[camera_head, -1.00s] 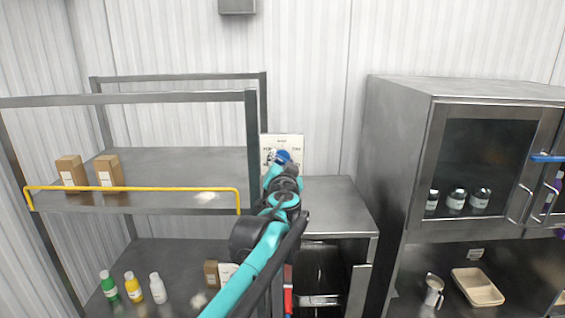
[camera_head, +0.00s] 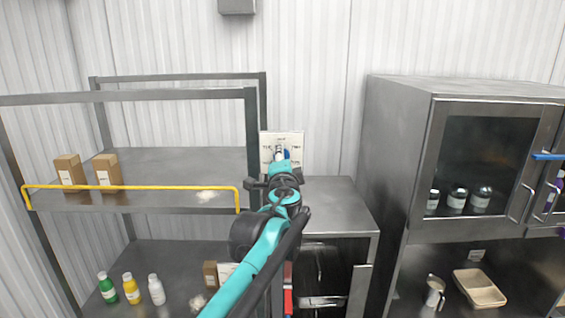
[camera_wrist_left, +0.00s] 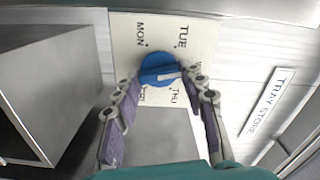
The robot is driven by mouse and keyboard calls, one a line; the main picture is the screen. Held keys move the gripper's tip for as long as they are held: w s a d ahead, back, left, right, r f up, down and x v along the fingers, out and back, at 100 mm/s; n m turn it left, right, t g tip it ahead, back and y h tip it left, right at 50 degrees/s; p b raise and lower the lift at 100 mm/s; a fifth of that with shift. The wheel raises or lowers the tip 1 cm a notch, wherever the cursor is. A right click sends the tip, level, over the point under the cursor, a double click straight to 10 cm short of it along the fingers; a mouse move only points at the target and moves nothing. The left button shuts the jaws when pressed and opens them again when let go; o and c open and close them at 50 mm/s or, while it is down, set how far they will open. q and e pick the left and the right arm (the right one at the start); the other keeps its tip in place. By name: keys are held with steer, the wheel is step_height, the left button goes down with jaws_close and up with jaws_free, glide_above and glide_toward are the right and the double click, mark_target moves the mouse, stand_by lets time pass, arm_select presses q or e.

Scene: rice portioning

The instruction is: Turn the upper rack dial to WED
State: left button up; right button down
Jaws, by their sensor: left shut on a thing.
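The upper dial panel (camera_head: 270,139) is a white plate on the wall behind the shelf rack, with day labels around a blue dial (camera_head: 287,154). My left gripper (camera_wrist_left: 164,88) is shut on the dial, one finger on each side. In the head view my left gripper (camera_head: 276,172) covers the panel's lower part. My right gripper is not in view.
A metal rack (camera_head: 180,203) with a yellow rail (camera_head: 130,188) stands left, holding boxes (camera_head: 106,170) and bottles (camera_head: 131,288). A steel counter (camera_head: 340,205) is below the panel. A steel cabinet (camera_head: 395,160) stands right. A TRAY STORE sign (camera_wrist_left: 268,103) shows in the wrist view.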

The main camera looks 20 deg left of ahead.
arm_select(q)
steer(key=shift+m, duration=1.6)
steer(key=o, duration=1.2)
steer(key=shift+c, duration=0.2)
steer(key=v, duration=1.2)
